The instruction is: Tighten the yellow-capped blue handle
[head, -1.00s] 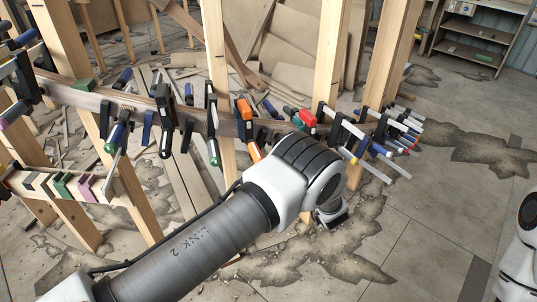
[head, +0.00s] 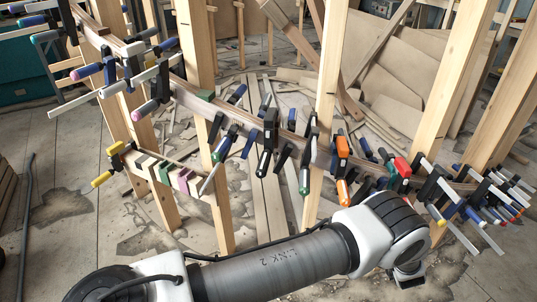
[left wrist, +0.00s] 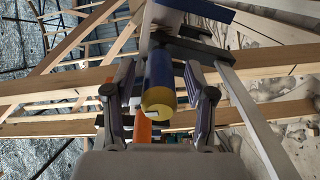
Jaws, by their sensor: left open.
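In the left wrist view, a blue handle with a yellow round end cap (left wrist: 158,101) points toward the camera. My left gripper (left wrist: 158,80) is open, with one finger on each side of this handle. Small gaps seem to show between fingers and handle; contact is hard to judge. In the head view my left arm reaches in from the bottom, and its wrist end is below the right-hand clamps. Its fingers are hidden there. A yellow-ended clamp handle (head: 436,213) shows just above the wrist; I cannot tell whether it is the same handle. My right gripper is out of view.
A long curved wooden stringer (head: 190,95) carries several clamps with coloured handles. Upright wooden posts (head: 327,90) stand along it. An orange clamp (head: 342,147) and a red-topped clamp (head: 402,167) are close to my arm. A grey bar (left wrist: 245,115) passes right of the gripper.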

